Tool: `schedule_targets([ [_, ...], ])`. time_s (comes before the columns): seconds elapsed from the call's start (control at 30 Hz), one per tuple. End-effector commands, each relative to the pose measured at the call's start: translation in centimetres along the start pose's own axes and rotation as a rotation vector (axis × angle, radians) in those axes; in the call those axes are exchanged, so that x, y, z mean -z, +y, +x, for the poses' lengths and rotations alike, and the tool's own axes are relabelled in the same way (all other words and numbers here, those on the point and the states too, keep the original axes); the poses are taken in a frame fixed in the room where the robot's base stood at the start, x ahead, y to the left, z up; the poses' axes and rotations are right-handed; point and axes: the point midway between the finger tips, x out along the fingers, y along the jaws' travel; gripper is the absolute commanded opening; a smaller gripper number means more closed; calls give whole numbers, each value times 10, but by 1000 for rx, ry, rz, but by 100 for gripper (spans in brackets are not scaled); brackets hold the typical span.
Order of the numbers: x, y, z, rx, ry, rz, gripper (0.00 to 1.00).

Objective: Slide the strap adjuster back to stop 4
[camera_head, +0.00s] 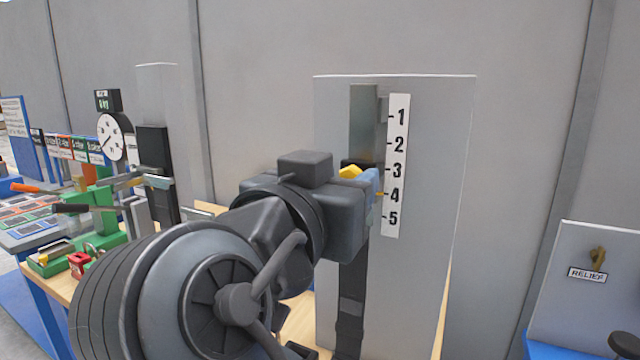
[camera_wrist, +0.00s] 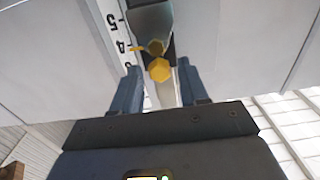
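The strap adjuster (camera_wrist: 155,20) is a dark slider on a vertical strap, with a yellow hexagonal knob (camera_wrist: 158,70), which also shows in the head view (camera_head: 350,172). Its small yellow pointer (camera_wrist: 135,48) sits at about the 4 mark in the wrist view. The white number scale (camera_head: 397,150) runs from 1 at the top to 5 at the bottom. My gripper (camera_wrist: 158,66) is open, its two blue fingers on either side of the knob with visible gaps. In the head view my arm hides much of the adjuster.
The grey upright panel (camera_head: 440,150) carries the strap and scale. To the left is a wooden bench with green fixtures (camera_head: 105,215), an orange-tipped lever and a round dial (camera_head: 112,136). A panel labelled RELIEF (camera_head: 588,274) stands at the right.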

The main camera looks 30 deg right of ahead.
Motion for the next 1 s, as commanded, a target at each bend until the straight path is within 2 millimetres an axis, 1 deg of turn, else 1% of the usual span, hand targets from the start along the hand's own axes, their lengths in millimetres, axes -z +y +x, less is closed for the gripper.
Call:
schedule_targets([
  [0.03, 0, 0, 0, 0, -1, 0, 49],
  [0.1, 0, 0, 0, -1, -1, 0, 54],
  [0.37, -1, 0, -2, 0, -1, 0, 54],
  [0.47, -2, -1, -11, 2, 0, 1, 54],
  [0.7, -3, -1, -50, 4, -1, 3, 54],
  [0.8, -2, -1, -63, 2, -1, 1, 54],
  [0.9, -2, -1, -73, 2, -1, 1, 54],
  [1.0, -1, 0, -77, 0, -1, 1, 54],
])
